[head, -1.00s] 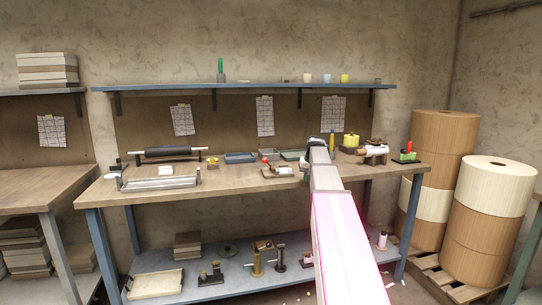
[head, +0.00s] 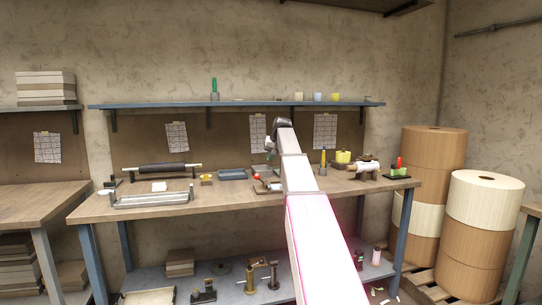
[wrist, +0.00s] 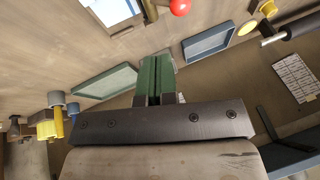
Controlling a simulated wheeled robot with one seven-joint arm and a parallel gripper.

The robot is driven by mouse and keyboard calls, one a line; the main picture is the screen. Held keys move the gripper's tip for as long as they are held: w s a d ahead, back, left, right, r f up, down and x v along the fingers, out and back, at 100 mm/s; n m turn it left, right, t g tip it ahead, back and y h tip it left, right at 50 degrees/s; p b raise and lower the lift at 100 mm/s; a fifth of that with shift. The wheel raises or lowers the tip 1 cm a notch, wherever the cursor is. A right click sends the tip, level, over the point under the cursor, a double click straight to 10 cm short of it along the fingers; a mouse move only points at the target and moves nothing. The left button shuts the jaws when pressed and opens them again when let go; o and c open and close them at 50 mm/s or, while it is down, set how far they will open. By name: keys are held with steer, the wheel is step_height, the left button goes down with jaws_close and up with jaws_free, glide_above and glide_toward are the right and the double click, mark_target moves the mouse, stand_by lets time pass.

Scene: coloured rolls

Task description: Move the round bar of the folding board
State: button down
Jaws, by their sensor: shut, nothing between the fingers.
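My gripper (head: 270,149) is raised above the back of the workbench, near its middle. In the wrist view its green fingers (wrist: 157,80) are together with nothing between them. A small board with a red ball (head: 256,176) lies beneath it on the bench; the red ball (wrist: 180,7) and part of the board (wrist: 113,10) show at the top of the wrist view. A dark round bar with pale ends (head: 163,168) lies at the bench's left back; its end (wrist: 303,28) is at the wrist view's right. I cannot tell which of these belongs to the folding board.
A metal frame tray (head: 153,200) stands at the bench's left front. A blue tray (head: 233,174) and yellow dish (head: 206,180) sit near the middle. A yellow block (head: 343,157) is to the right. A wall shelf (head: 235,105) runs above. The bench's front middle is clear.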

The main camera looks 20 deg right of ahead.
steer(key=shift+s+a+x, duration=0.1)
steer(key=shift+a+x, duration=0.2)
steer(key=shift+x, duration=1.25)
steer(key=shift+s+a+x, duration=0.1)
steer(key=shift+a+x, duration=0.25)
steer(key=shift+x, duration=1.15)
steer(key=shift+s+a+x, duration=0.1)
steer(key=shift+a+x, duration=0.2)
steer(key=shift+x, duration=1.25)
steer(key=shift+r, duration=0.15)
steer(key=shift+a+h, duration=0.25)
steer(key=shift+h, duration=0.15)
